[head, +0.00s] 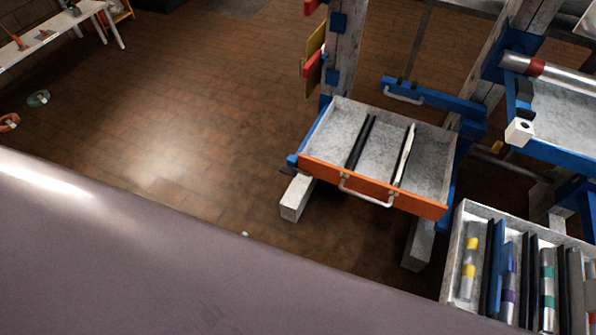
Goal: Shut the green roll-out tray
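No tray with a green front shows in the head view. A roll-out tray with an orange front (372,187) stands pulled out at centre right, with a white handle (366,193) on its front. Its grey inside holds a black bar (361,143) and a pale bar (405,155). Behind it is a blue front (434,100) with a white handle (403,96). Neither of my grippers is in view.
A blue-and-grey rack post (341,55) stands behind the tray. A blue-edged shelf (560,125) with a metal cylinder is at the right. A pale box (456,243) of banded cylinders is at lower right. Brick floor (170,120) lies open at left, beyond it a white table (50,33).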

